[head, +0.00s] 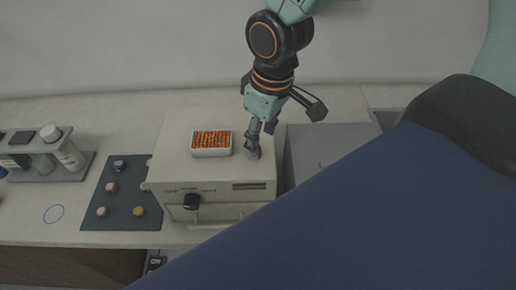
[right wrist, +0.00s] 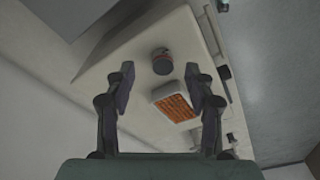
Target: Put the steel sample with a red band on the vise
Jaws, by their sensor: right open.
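My right gripper (head: 254,150) is over the top of a pale box-shaped machine, just right of a white tray. In the right wrist view its two fingers (right wrist: 160,80) are spread apart with nothing held between them. A short dark grey cylinder (right wrist: 162,62) stands on the machine top beyond the fingertips. It has a faint reddish rim, and I cannot tell for sure whether it is the steel sample with the red band. In the head view the gripper hides most of that spot. I cannot make out a vise. My left gripper is not in view.
The white tray (head: 211,153) of orange pieces sits on the machine (head: 180,140); it also shows in the wrist view (right wrist: 176,106). A dark mat (head: 127,222) with several small round pieces lies left, then a bottle rack (head: 45,174). A large dark blue shape blocks the lower right.

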